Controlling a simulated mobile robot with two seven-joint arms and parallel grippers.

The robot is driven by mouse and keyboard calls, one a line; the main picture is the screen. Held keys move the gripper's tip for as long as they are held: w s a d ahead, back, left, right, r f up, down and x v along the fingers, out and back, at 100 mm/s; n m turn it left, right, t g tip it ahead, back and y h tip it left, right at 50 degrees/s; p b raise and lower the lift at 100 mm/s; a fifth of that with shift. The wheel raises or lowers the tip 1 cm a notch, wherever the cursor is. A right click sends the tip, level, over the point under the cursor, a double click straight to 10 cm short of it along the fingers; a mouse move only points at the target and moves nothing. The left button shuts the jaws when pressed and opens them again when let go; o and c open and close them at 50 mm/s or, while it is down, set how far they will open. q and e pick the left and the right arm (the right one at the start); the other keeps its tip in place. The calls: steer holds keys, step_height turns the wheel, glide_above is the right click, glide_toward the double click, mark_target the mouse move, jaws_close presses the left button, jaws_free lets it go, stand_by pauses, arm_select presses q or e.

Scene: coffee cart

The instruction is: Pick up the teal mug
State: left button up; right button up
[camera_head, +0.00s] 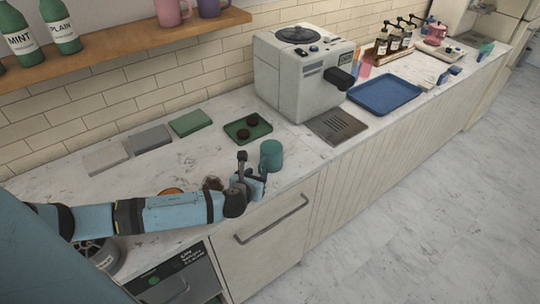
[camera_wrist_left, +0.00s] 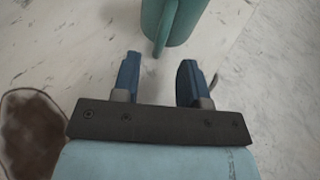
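The teal mug (camera_head: 271,155) stands upright on the marble counter near its front edge. In the left wrist view the mug (camera_wrist_left: 178,22) is at the top, with its handle pointing toward my gripper. My left gripper (camera_head: 256,179) is just left of and in front of the mug. In the left wrist view the left gripper's (camera_wrist_left: 158,80) blue fingers are apart with nothing between them. The handle end is just ahead of the fingertips, roughly in line with the gap. My right gripper is not in view.
A green tray (camera_head: 233,131) with dark round items lies behind the mug. A coffee machine (camera_head: 290,85) with a drip grate (camera_head: 336,126) stands to the right. A blue tray (camera_head: 388,97) is farther right. A brown round thing (camera_wrist_left: 30,138) lies left of the gripper. The counter's front edge is close.

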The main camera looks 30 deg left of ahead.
mark_target(260, 171)
arm_select(q)
steer(key=x, duration=0.4)
steer(key=shift+w+a+f, duration=0.15)
steer(key=shift+f, duration=0.05)
jaws_close()
